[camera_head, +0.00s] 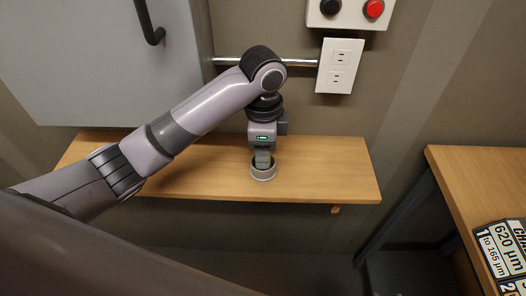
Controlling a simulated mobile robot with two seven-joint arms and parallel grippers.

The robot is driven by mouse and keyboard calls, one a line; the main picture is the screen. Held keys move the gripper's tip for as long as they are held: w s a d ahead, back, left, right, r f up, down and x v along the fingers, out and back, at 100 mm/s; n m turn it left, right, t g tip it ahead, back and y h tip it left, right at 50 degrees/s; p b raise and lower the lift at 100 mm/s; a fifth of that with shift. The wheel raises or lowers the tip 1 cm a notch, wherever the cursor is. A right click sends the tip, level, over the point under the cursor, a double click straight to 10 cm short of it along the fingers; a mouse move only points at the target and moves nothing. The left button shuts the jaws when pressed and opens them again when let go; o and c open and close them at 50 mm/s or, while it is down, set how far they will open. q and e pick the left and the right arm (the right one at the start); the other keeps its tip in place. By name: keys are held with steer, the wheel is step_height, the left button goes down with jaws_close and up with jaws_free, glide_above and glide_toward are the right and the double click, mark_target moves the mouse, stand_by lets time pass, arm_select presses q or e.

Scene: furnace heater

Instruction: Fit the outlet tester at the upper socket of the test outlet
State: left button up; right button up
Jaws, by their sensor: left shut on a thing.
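The test outlet (339,66) is a white plate on the back wall, slightly tilted in the picture. Its upper socket (341,57) sits above its lower socket (337,78), and both are uncovered. My left gripper (263,164) points down over the wooden shelf, below and left of the outlet. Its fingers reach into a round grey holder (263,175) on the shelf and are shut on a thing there. I take this to be the outlet tester; the fingers and holder hide it, so I cannot make out its shape. My right gripper is not in view.
The shelf (330,170) is otherwise clear to the right. A metal conduit (300,62) runs into the outlet from the grey cabinet (85,60). A box with black and red buttons (345,10) is above. A wooden table (480,180) with printed boxes (503,250) is right.

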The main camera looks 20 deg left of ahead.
arm_select(q)
steer(key=shift+s+r, duration=0.1)
steer(key=shift+r, duration=0.15)
step_height(320, 180, up, 7)
steer(key=shift+f, duration=0.1)
steer(key=s+d, duration=0.2)
steer(key=s, duration=0.7)
steer(key=s+d, duration=0.3)
steer(key=s, duration=0.7)
steer(key=shift+d+f, duration=0.2)
steer(key=shift+d, duration=0.05)
jaws_close()
